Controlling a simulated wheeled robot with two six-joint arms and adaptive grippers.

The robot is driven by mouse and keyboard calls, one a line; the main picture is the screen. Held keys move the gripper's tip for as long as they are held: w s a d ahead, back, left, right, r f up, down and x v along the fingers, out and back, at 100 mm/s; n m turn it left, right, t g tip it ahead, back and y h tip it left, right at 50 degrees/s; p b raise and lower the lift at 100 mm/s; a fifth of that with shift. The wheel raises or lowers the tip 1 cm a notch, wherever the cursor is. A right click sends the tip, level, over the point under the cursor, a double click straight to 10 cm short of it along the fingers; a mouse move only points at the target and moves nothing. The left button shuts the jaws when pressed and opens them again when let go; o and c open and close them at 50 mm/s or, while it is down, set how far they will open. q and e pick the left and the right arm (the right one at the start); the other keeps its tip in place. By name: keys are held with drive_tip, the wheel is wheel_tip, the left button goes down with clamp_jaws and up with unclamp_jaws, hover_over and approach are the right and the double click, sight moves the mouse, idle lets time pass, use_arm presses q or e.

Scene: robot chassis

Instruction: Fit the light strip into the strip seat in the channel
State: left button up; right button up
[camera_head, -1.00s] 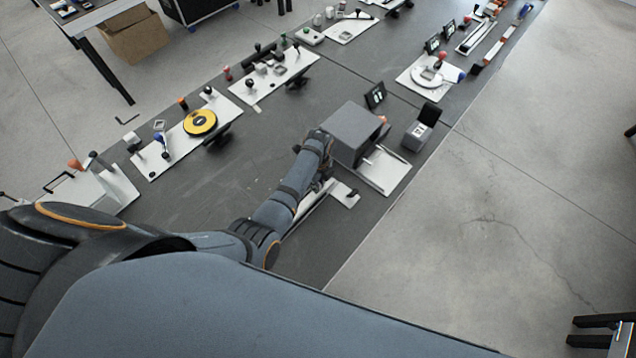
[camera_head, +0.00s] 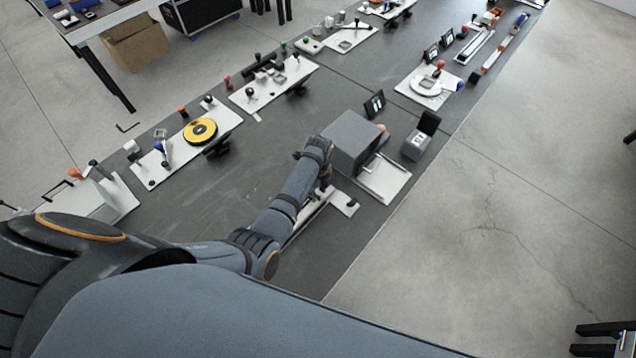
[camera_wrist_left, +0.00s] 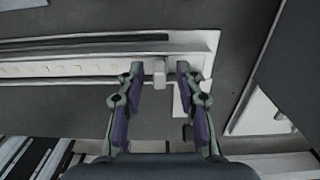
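In the left wrist view a long white fixture (camera_wrist_left: 205,41) lies across the upper part, with dark grooves along it. A pale strip with a row of small dots (camera_wrist_left: 60,69), which looks like the light strip, lies between the grooves, running off the left edge. My left gripper (camera_wrist_left: 160,74) is open above the fixture, its fingertips on either side of a small white block (camera_wrist_left: 159,72) with gaps on both sides. I cannot tell whether the strip is seated. In the head view the fixture (camera_head: 306,217) is partly hidden by my left arm, and the gripper (camera_head: 325,185) is small there.
A grey box (camera_head: 352,136) on a white plate (camera_head: 387,183) stands just beyond the fixture. A small device with a dark lid (camera_head: 416,144) is to its right. A board with a yellow disc (camera_head: 200,131) lies at left. The dark surface between is clear.

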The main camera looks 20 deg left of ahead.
use_arm(q)
wheel_tip(320, 180, up, 11)
drive_tip(key=shift+r+b, duration=0.2)
drive_tip(key=shift+b, duration=0.1)
drive_tip(key=shift+w, duration=0.1)
